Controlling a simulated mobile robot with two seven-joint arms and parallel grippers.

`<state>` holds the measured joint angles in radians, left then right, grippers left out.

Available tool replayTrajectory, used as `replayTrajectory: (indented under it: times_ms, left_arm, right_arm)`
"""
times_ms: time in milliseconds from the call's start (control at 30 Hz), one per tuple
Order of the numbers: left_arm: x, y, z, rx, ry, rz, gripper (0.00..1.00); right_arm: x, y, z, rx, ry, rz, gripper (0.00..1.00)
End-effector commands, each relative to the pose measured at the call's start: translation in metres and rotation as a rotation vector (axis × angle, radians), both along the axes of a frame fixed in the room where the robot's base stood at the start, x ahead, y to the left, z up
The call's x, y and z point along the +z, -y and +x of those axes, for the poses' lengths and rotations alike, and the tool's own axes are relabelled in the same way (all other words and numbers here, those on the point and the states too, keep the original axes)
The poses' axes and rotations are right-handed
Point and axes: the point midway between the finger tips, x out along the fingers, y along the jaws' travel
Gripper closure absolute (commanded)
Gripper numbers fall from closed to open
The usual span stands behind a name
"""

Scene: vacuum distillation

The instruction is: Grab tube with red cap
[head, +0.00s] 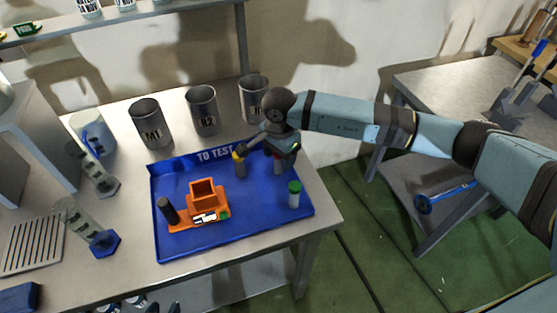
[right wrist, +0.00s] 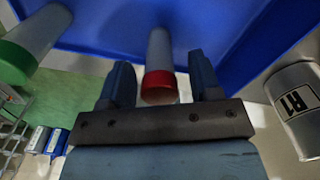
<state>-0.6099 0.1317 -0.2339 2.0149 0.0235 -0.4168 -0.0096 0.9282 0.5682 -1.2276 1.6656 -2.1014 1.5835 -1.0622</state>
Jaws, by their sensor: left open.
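The tube with the red cap (right wrist: 160,85) shows in the right wrist view between the two fingers of my right gripper (right wrist: 162,78), with a gap on each side. In the head view my right gripper (head: 270,148) is over the back right of the blue tray (head: 263,222). The tube's pale body (head: 278,166) shows below it, and its cap is mostly hidden by the gripper. A tube with a green cap (head: 294,193) stands at the tray's right side. A tube with a yellow cap (head: 239,164) stands left of my gripper. My left gripper is not in view.
An orange holder (head: 203,206) with a dark cylinder (head: 168,210) sits in the tray. Metal beakers (head: 147,123) stand behind the tray. A side table (head: 450,90) is at right.

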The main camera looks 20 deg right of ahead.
Motion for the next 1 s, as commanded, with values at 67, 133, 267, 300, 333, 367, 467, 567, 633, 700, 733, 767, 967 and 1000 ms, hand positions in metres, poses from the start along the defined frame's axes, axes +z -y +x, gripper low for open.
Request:
replayTrajectory:
  times_ms: [67, 133, 267, 300, 333, 367, 467, 567, 633, 700, 733, 767, 967, 1000]
  left_arm:
    - [0.000, 0.000, 0.000, -0.001, -0.001, 0.001, 0.57]
    - [0.000, 0.000, 0.000, -0.001, -0.001, 0.001, 0.57]
    - [-0.001, 0.000, 0.000, 0.000, -0.001, 0.000, 0.57]
    - [-0.001, 0.000, 0.000, -0.001, -0.001, 0.001, 0.57]
    - [-0.001, 0.000, 0.000, -0.001, -0.001, 0.001, 0.57]
    - [-0.001, 0.000, 0.000, 0.000, -0.001, 0.000, 0.57]
    - [-0.001, 0.000, 0.000, 0.000, -0.001, 0.000, 0.57]
    - [-0.001, 0.000, 0.000, 0.000, -0.001, 0.000, 0.57]
    - [-0.001, 0.000, 0.000, 0.000, -0.001, 0.000, 0.57]
    - [-0.002, 0.000, -0.001, 0.000, -0.002, 0.001, 0.57]
    - [-0.002, 0.000, -0.001, 0.000, -0.002, 0.001, 0.57]
    - [-0.003, 0.000, -0.001, 0.000, -0.002, 0.000, 0.57]
    - [-0.006, 0.000, -0.001, 0.001, -0.005, -0.002, 0.57]
    - [-0.007, 0.000, -0.001, 0.001, -0.006, -0.002, 0.57]
  right_arm:
    - [0.000, 0.000, 0.000, 0.000, 0.000, 0.000, 0.62]
    - [0.000, 0.000, 0.000, 0.000, 0.000, 0.000, 0.78]
    - [0.000, 0.000, 0.000, 0.000, 0.000, 0.000, 0.92]
    - [0.000, 0.000, 0.000, 0.000, 0.000, 0.000, 0.93]
    - [0.000, 0.000, 0.000, 0.000, 0.000, 0.000, 0.93]
    - [0.000, 0.000, 0.000, 0.000, 0.000, 0.000, 0.93]
    - [0.001, 0.000, 0.000, 0.000, 0.000, 0.000, 0.93]
    - [0.004, 0.000, 0.000, 0.000, 0.000, 0.001, 0.93]
    - [0.009, 0.000, 0.001, 0.001, 0.001, 0.002, 0.93]
    - [0.016, -0.001, 0.001, 0.002, 0.003, 0.001, 0.93]
    - [0.020, 0.000, 0.001, 0.002, 0.004, 0.002, 0.93]
    - [0.025, 0.000, 0.001, 0.002, 0.003, 0.001, 0.93]
    - [0.073, 0.000, 0.001, 0.002, 0.006, 0.001, 0.93]
    - [0.085, 0.000, 0.001, 0.002, 0.007, 0.002, 0.93]
